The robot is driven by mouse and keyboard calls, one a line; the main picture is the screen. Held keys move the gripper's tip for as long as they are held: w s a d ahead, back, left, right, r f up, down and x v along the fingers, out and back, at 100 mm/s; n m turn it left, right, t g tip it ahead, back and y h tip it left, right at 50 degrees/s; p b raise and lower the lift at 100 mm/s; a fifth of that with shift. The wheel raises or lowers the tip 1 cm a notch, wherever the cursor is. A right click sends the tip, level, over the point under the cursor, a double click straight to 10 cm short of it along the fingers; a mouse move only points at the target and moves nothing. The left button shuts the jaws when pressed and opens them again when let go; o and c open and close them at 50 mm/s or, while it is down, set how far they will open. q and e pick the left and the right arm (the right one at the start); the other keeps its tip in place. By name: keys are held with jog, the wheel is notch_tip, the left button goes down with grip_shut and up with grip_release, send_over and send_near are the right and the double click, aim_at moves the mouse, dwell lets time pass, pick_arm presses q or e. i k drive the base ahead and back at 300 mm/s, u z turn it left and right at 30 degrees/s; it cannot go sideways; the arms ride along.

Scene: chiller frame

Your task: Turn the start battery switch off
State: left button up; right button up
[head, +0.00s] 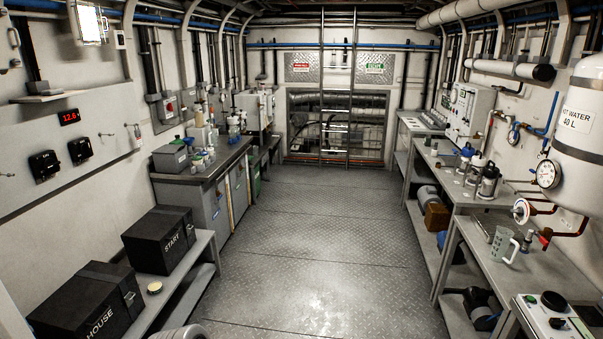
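Two black battery switches sit side by side on the white panel of the left wall: a nearer switch (44,165) and a farther switch (80,150). Their labels and knob positions are too small to read, so I cannot tell which one is the start switch or whether either is on. Below them on a grey shelf stand a black box marked START (158,239) and a nearer black box marked HOUSE (87,303). A red display (69,117) above the switches reads 12.6. Neither of my grippers is in view.
The metal floor (312,240) down the middle is clear. The battery shelf (176,285) juts out below the switches. A cabinet (205,205) with bottles on top stands farther along the left wall. Benches and a hot water tank (573,135) line the right side.

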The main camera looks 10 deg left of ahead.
aim_at(85, 149)
jog(key=u, duration=0.2)
jog(key=i, duration=2)
jog(key=u, duration=1.2)
jog(key=i, duration=1.35)
jog(key=u, duration=1.25)
